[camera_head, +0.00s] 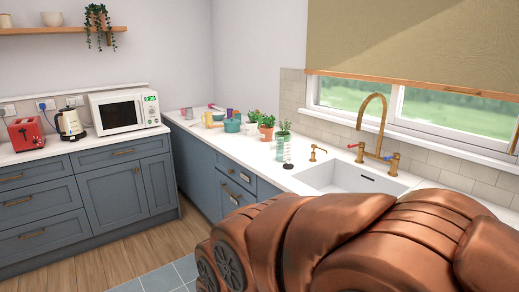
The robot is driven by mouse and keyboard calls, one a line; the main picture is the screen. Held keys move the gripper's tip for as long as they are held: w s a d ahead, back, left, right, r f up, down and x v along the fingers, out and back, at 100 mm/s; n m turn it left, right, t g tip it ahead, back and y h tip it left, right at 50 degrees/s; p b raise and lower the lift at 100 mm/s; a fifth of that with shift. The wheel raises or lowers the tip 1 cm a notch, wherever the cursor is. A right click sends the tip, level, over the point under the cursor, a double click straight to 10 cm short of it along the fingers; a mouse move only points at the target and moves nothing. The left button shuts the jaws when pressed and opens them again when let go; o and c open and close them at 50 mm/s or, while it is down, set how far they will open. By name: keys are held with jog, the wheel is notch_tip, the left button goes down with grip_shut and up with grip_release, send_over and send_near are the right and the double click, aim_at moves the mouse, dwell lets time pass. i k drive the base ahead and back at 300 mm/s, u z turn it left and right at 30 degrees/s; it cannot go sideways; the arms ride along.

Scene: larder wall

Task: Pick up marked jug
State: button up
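I cannot make out a marked jug for certain. A group of small cups and pots (232,126) stands on the counter left of the sink, among them a teal pot and yellow, pink and purple pieces; they are too small to tell if one is the jug. A small clear item with a dark base (288,165) stands near the sink. A cream kettle with a dark handle (69,124) stands on the left counter. My copper-coloured arm fills the lower right and hides part of the counter and cupboards. My gripper's fingers do not show.
A white microwave (124,110) and a red toaster (27,134) stand on the left counter. Potted plants (266,132) stand by the small pots. A white sink (350,178) with a brass tap (381,125) lies below the window. The wooden floor (140,250) at lower left is clear.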

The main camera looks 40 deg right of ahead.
aim_at(283, 145)
jog(key=u, duration=0.25)
jog(key=i, duration=1.65)
jog(key=z, duration=0.4)
jog(key=i, duration=1.3)
jog(key=z, duration=1.6)
jog(key=i, duration=0.7)
jog(key=z, duration=0.55)
